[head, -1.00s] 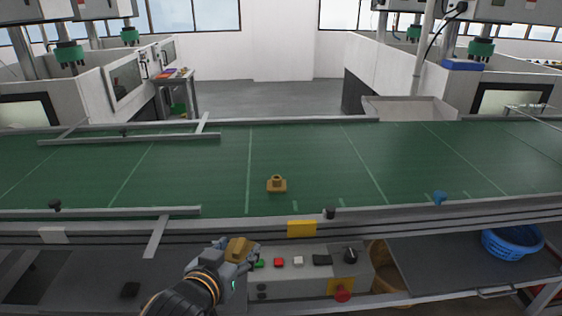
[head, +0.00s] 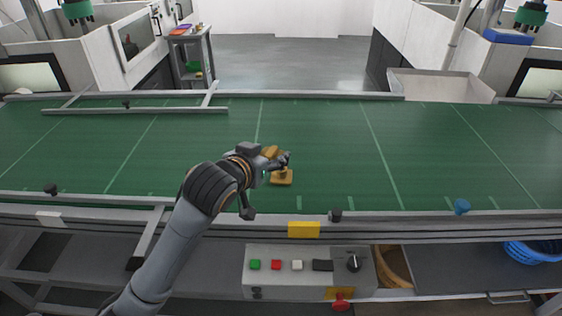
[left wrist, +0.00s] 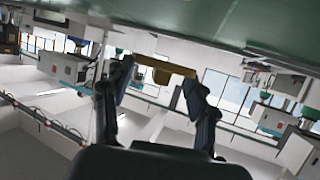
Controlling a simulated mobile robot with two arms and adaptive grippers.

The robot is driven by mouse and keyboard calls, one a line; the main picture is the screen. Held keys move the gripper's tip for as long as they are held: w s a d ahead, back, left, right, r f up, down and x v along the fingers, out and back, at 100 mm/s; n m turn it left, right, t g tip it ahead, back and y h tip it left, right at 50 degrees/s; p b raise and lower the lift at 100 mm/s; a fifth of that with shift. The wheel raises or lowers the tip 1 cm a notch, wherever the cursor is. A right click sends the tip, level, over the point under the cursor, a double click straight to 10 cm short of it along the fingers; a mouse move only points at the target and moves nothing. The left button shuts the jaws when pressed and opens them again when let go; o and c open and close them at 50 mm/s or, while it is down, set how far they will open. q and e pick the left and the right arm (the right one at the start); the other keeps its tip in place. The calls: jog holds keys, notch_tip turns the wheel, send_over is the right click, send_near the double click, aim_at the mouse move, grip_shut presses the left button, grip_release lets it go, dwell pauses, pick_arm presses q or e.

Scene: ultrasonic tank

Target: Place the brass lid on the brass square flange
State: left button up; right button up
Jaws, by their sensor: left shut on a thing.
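The brass square flange (head: 282,179) stands on the green conveyor belt, and its upper part is partly covered by my gripper. My left gripper (head: 276,160) is shut on the brass lid (head: 270,152), which shows just above and slightly left of the flange in the head view. I cannot tell how large the gap between lid and flange is. In the left wrist view the lid (left wrist: 163,68) spans between the two dark fingers. The flange does not show there. My right gripper is in no view.
The green belt (head: 330,150) is clear around the flange. A metal rail (head: 130,110) lies at the back left. A control box (head: 300,271) with buttons is below the belt's front edge.

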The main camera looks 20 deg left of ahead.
pick_arm(q)
jog(key=x, duration=0.4)
jog(key=shift+w+a+p, duration=0.35)
send_over(279, 172)
notch_tip(279, 172, down, 6)
jog(key=shift+s+f+p, duration=0.1)
jog(key=shift+p, duration=0.3)
jog(key=f, duration=0.1)
jog(key=f+p, duration=0.1)
jog(key=f, duration=0.1)
jog(key=shift+w, duration=0.2)
jog(key=shift+f, duration=0.2)
jog(key=shift+f, duration=0.15)
jog(key=o, duration=1.5)
jog(key=shift+s, duration=0.1)
